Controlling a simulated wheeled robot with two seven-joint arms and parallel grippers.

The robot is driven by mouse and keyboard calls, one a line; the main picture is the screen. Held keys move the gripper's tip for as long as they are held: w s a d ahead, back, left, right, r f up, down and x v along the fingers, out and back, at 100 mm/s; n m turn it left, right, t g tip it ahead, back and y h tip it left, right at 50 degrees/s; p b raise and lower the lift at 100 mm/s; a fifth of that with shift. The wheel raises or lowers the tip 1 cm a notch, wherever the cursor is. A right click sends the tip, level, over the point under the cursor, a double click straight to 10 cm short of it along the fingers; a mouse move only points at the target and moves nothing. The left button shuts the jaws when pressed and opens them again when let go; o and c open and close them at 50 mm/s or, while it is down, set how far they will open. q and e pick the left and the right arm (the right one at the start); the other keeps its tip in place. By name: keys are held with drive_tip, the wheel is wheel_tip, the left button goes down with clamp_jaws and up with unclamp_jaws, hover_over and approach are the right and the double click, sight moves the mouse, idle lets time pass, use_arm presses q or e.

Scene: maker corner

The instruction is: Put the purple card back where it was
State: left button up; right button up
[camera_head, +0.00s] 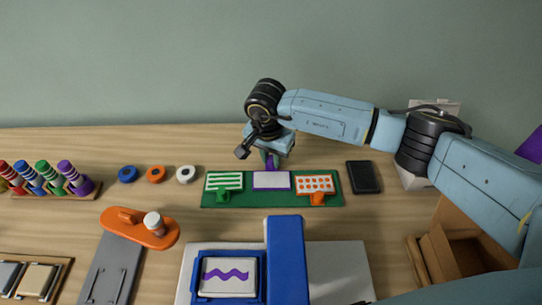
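A white card with a purple edge (271,180) lies in the middle of the green board (330,200), between a green striped card (223,180) and an orange dotted card (315,184). My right gripper (268,158) is just behind its back edge, pointing down. A small purple piece shows under the gripper, at that edge. The fingertips are mostly hidden by the hand, so I cannot tell whether they grip it. A white sheet with a purple wavy line (228,275) lies in the blue frame (198,288) at the front. My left gripper is not in view.
A blue bar (286,250) stands beside the frame on a grey base (340,265). Left are an orange-handled tool (125,218), tape rolls (156,174) and a marker rack (22,194). A black slab (363,177) and an open cardboard box (470,245) are right.

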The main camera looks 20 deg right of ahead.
sight(269, 160)
drive_tip(key=o, duration=0.5)
drive_tip(key=shift+c, duration=0.2)
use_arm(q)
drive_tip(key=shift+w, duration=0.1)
use_arm(e)
drive_tip(key=r, duration=0.5)
drive_tip(key=r+p, duration=0.1)
drive_tip(key=r, duration=0.1)
drive_tip(key=shift+s+a+r, duration=0.3)
drive_tip(key=shift+r, duration=0.1)
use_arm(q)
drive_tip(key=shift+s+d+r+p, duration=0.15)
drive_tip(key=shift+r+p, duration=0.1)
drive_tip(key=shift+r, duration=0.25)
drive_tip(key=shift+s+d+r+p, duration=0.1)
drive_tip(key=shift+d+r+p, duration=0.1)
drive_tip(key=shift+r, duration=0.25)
use_arm(e)
drive_tip(key=shift+s+a+r, duration=0.15)
drive_tip(key=shift+r, duration=1.3)
drive_tip(key=shift+s+a+r, duration=0.1)
drive_tip(key=shift+s+r, duration=0.05)
drive_tip(key=shift+r, duration=1.3)
